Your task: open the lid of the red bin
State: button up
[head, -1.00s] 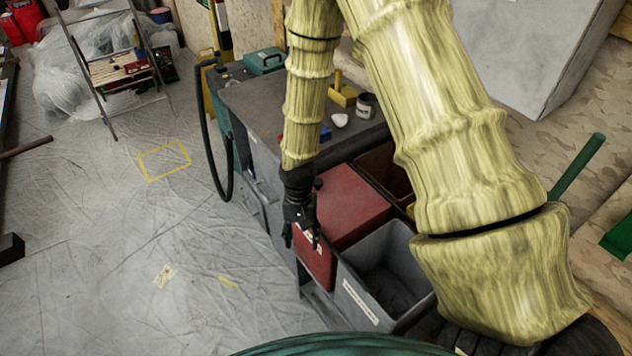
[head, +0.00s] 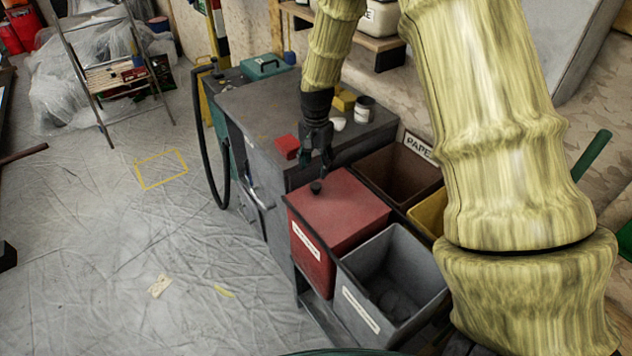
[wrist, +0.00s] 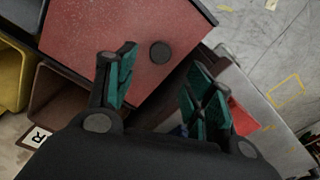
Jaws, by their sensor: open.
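The red bin (head: 312,258) has a flat red lid (head: 345,212) lying closed on top, with a small dark round knob (head: 316,187) near its far edge. A white label is on the bin's front. My gripper (head: 318,172) is open just above the knob, fingers pointing down. In the wrist view the lid (wrist: 110,40) fills the upper part and the knob (wrist: 160,52) lies beyond the open fingers (wrist: 160,95), roughly between them in direction. The fingers look apart from the knob; the exact height gap is hard to tell.
An open grey bin (head: 361,312) stands in front, a brown bin (head: 385,158) labelled paper behind, and a yellow bin (head: 428,214) to the right. The grey workbench (head: 262,110) holds a red block (head: 287,146), a can (head: 364,108) and a teal case (head: 263,67). Open floor lies left.

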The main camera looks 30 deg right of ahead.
aim_at(316, 185)
jog(key=shift+f+p, duration=0.85)
jog(key=shift+f, duration=3.05)
jog(key=shift+c, duration=0.2)
grip_shut()
jog(key=shift+s+a, duration=0.1)
